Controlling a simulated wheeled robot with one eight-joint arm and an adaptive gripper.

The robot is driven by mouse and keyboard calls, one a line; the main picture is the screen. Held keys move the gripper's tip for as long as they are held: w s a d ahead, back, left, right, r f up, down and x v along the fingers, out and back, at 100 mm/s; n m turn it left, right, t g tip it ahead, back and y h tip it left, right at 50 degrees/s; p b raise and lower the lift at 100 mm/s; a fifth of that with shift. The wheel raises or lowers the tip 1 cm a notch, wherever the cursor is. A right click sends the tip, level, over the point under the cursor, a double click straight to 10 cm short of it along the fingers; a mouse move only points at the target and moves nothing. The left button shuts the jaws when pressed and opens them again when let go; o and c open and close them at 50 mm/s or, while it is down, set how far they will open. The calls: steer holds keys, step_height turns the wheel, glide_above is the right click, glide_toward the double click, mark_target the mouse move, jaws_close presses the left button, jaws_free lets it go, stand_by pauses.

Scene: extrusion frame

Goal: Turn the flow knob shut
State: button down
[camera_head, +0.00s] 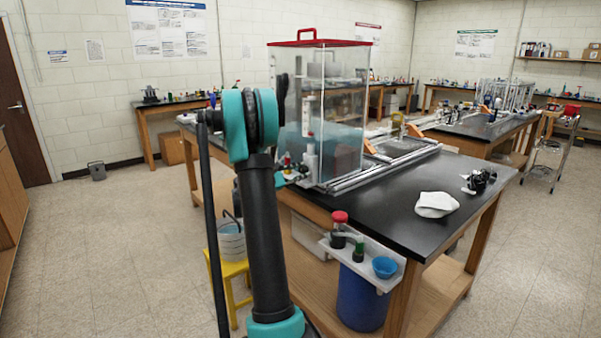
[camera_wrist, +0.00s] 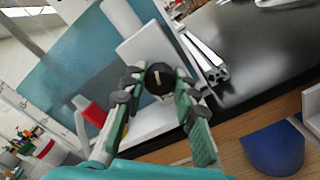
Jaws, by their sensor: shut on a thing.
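The flow knob (camera_wrist: 160,82) is a round black knob with a pale line across its face, in the middle of the wrist view. It sits at the lower end of a white fitting (camera_wrist: 143,42). My gripper (camera_wrist: 159,92) has its two green fingers with dark tips on either side of the knob, shut on it. The pale line runs nearly upright in that picture. In the head view my arm reaches to the front of the clear tank with a red lid (camera_head: 345,110). The knob cannot be made out there.
The black bench top (camera_head: 400,195) carries a crumpled white cloth (camera_head: 436,204) and metal rails beside the tank. A small shelf on the bench's front holds a red-capped bottle and a blue bowl (camera_head: 384,267). A yellow stool (camera_head: 234,270) with a bucket stands left of the bench.

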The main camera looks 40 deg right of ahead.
steer(key=m, duration=0.6)
steer(key=shift+m, duration=0.3)
steer(key=m, duration=0.3)
steer(key=shift+f+m, duration=0.1)
steer(key=shift+m, duration=1.9)
steer(key=c, duration=1.2)
jaws_free()
steer(key=a, duration=0.8)
steer(key=s+a, duration=0.1)
steer(key=a, duration=0.3)
